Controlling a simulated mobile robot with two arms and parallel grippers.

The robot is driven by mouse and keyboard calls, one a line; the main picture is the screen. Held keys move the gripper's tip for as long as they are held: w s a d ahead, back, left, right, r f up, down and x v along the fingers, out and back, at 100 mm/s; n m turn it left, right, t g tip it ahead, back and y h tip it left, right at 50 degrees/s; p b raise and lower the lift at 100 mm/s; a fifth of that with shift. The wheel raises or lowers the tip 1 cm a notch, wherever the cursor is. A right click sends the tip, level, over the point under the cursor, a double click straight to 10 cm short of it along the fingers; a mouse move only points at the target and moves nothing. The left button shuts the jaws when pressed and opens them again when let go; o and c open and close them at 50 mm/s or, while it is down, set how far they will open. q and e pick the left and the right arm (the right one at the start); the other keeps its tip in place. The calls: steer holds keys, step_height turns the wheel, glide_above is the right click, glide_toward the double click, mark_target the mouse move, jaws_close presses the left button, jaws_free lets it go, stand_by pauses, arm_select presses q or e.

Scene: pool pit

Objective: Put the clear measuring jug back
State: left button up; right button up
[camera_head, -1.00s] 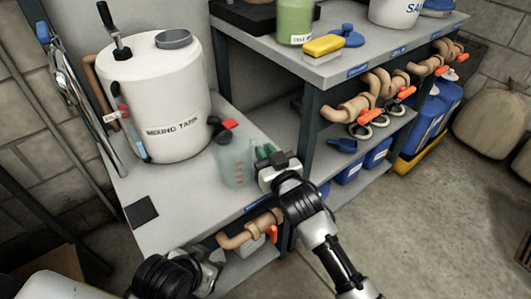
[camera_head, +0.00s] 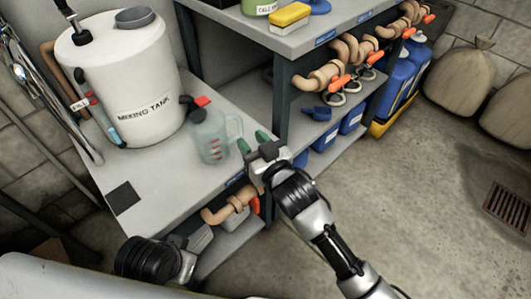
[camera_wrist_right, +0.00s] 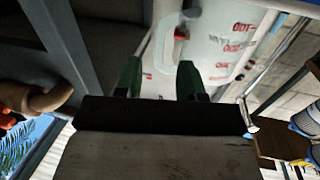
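The clear measuring jug (camera_head: 208,143) stands upright on the grey bench, in front of the mixing tank and to its right. It has red markings, and its handle is on the right side. In the right wrist view the see-through jug (camera_wrist_right: 228,48) shows beyond my fingers. My right gripper (camera_head: 252,141) is open, its green fingers spread, just right of the jug's handle. The fingers look empty; whether one touches the handle is hard to tell. My left arm shows at the lower left; its fingers cannot be made out.
The white mixing tank (camera_head: 122,85) stands behind the jug. A black square (camera_head: 123,197) lies on the bare bench (camera_head: 160,190) at the left. A taller shelf unit (camera_head: 300,40) with pipes and orange-handled valves (camera_head: 338,83) rises close to the right of my gripper.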

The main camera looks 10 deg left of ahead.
steer(key=v, duration=0.6)
steer(key=shift+p, duration=0.45)
steer(key=shift+s+d, duration=0.15)
steer(key=s+d+f+m+g+h, duration=0.2)
steer(key=s+d+f+h, duration=0.15)
steer(key=d, duration=0.35)
steer(key=s+d+f+m+g+h, duration=0.2)
steer(key=s+d+f+h, duration=0.15)
steer(key=d, duration=0.35)
steer(key=s+d+f+m+g+h, duration=0.1)
steer(key=s+d+g+h, duration=0.3)
steer(key=s+d, duration=0.7)
steer(key=shift+s+d+f+m+g+h, duration=0.35)
steer(key=shift+s+f+g, duration=0.45)
steer(key=shift+s+g, duration=0.3)
